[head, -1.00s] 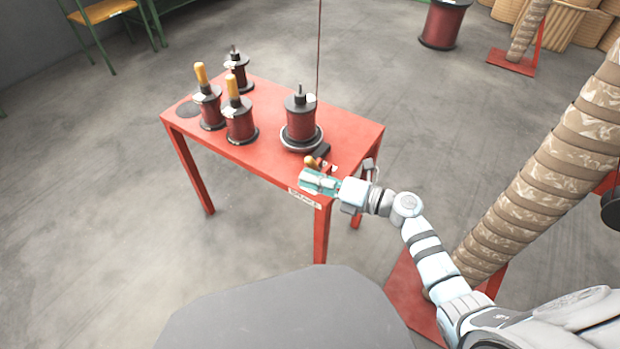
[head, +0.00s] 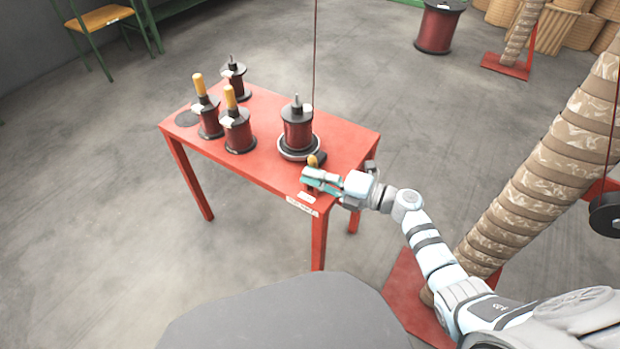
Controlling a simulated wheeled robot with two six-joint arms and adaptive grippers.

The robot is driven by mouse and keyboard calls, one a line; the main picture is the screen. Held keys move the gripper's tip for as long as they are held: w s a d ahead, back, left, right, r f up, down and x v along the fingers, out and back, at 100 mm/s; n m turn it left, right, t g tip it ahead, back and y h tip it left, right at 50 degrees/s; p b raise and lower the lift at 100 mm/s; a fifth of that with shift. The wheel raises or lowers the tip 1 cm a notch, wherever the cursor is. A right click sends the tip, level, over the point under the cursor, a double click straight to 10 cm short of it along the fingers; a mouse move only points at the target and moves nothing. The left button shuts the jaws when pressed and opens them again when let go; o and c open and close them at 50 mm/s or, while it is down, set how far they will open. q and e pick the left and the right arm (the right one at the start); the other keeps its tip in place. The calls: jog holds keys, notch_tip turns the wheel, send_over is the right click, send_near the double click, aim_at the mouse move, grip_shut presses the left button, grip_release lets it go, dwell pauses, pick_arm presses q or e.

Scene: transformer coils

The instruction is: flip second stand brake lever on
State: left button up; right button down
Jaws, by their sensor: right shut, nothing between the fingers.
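The brake lever's yellow knob (head: 314,160) shows at the right front of the red table (head: 345,140), by a dark block (head: 321,157) beside the spool stand (head: 299,153). The knob stands roughly upright; the lever's lower part is mostly hidden by my gripper. A dark red wire spool (head: 298,131) sits on that stand. My right gripper (head: 308,178) is shut and empty, its teal fingers low over the table's front right corner, just in front of the knob. I cannot tell whether they touch the lever. My left gripper is out of view.
Two spools with yellow handles (head: 208,115) (head: 237,127) and a darker spool (head: 235,79) stand on the table's left. A thin wire (head: 315,60) rises behind the stand spool. A large wrapped column (head: 520,195) stands right of my arm. The floor left of the table is clear.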

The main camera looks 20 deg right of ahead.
jog(key=w+d+m, duration=0.1)
jog(key=m, duration=0.1)
jog(key=w+d+r+m, duration=0.1)
jog(key=m, duration=0.1)
jog(key=shift+w+d+r+m+t, duration=0.1)
jog(key=shift+d+m+t, duration=0.2)
jog(key=shift+d, duration=0.05)
jog(key=shift+w+d+m+b, duration=0.45)
jog(key=shift+w+d+m, duration=0.15)
jog(key=shift+m, duration=0.5)
jog(key=shift+w+d, duration=0.3)
jog(key=shift+d, duration=0.15)
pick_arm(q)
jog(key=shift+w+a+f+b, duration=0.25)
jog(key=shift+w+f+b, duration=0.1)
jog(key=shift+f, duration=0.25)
pick_arm(e)
jog(key=shift+w+d, duration=0.1)
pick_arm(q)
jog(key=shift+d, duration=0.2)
